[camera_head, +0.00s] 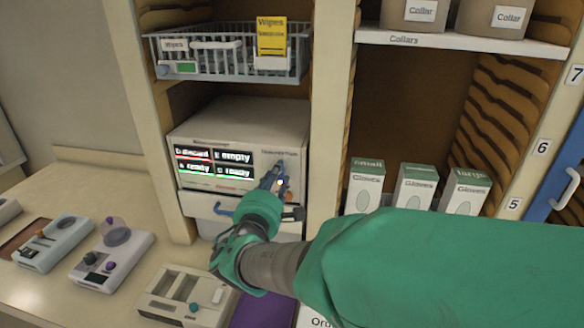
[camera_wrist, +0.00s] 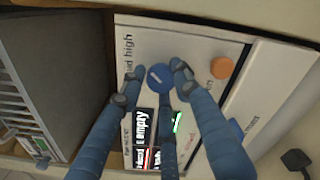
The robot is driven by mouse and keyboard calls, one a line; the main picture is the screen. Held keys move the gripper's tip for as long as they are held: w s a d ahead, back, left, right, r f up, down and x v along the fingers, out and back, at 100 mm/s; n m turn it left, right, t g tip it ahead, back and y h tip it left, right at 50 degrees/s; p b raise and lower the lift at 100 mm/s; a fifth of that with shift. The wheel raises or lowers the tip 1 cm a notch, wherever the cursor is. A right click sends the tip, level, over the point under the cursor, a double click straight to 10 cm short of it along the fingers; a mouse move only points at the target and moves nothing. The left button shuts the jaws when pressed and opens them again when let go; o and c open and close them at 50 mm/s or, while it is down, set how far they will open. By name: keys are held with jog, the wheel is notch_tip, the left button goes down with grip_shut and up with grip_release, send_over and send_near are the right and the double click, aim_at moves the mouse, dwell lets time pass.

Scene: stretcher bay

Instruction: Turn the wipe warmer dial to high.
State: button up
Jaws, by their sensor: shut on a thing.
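The wipe warmer (camera_head: 240,135) is a cream box in the cabinet bay with a small four-part display on its front. Its dial (camera_wrist: 157,74) is a round blue knob with a short pale mark, seen in the wrist view near printed lettering that includes "high". My gripper (camera_head: 277,178) reaches the right side of the front panel. In the wrist view its blue fingers are shut on the dial, with fingertips on both sides of it. The dial is mostly hidden by the fingers in the head view. I cannot tell the exact setting of the mark.
An orange button (camera_wrist: 222,68) sits beside the dial. A wire basket (camera_head: 225,60) labelled Wipes hangs above the warmer. A drawer with a blue handle (camera_head: 222,209) is below. Glove boxes (camera_head: 413,188) stand to the right. Several devices, including a white one (camera_head: 112,255), lie on the counter.

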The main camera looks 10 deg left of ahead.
jog(key=shift+w+d+r, duration=0.1)
jog(key=shift+r, duration=0.2)
jog(key=o, duration=1.2)
jog(key=shift+d, duration=0.15)
jog(key=shift+c, duration=0.2)
jog(key=s, duration=1.2)
jog(key=shift+f, duration=0.2)
